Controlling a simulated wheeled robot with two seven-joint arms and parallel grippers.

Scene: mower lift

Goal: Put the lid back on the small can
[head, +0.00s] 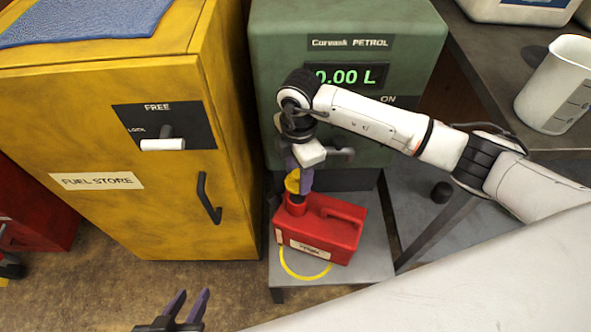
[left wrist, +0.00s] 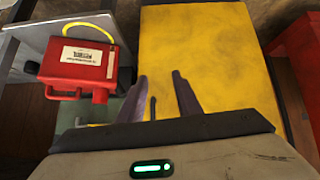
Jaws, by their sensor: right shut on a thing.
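The small red can (head: 322,229) stands upright on a low grey stand in front of the green pump. It also shows in the left wrist view (left wrist: 77,66). My right gripper (head: 299,181) is shut on the yellow lid (head: 292,182), at the can's neck on its left end. The lid is partly hidden by the fingers, and I cannot tell whether it touches the neck. My left gripper (head: 187,309) is open and empty, low in the head view and apart from the can. Its spread fingers show in the left wrist view (left wrist: 163,88).
A yellow fuel store cabinet (head: 155,215) stands left of the can. The green petrol pump (head: 270,60) stands behind it. A yellow loop (head: 303,275) lies at the can's front on the grey stand (head: 375,262). A white jug (head: 556,85) sits on the right bench.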

